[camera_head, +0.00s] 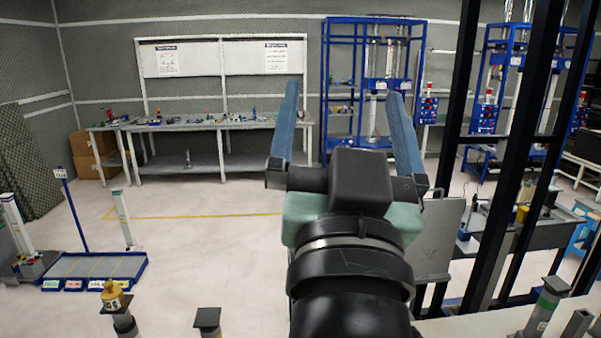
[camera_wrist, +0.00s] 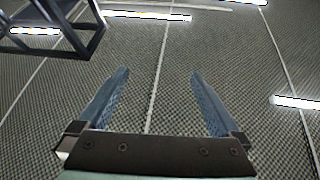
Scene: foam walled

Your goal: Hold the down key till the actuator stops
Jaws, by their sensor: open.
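My gripper (camera_head: 345,115) is raised in the middle of the head view, its two blue fingers spread wide with nothing between them. In the wrist view my gripper (camera_wrist: 158,95) is also open and empty, with foam-patterned wall or ceiling and light strips behind it. Blue test frames stand at the back; one control box (camera_head: 427,108) with red and pale buttons hangs beside the middle frame (camera_head: 370,85). Another control box (camera_head: 486,115) is on the right frame (camera_head: 500,80). The key labels are too small to read, so I cannot tell which is the down key. My gripper is apart from both boxes.
A long workbench (camera_head: 215,122) with small parts stands along the back wall. A blue-edged tray (camera_head: 95,265) is on the floor at left. Dark posts (camera_head: 455,150) and a grey table (camera_head: 500,232) with tools crowd the right. Open floor (camera_head: 200,260) lies at centre left.

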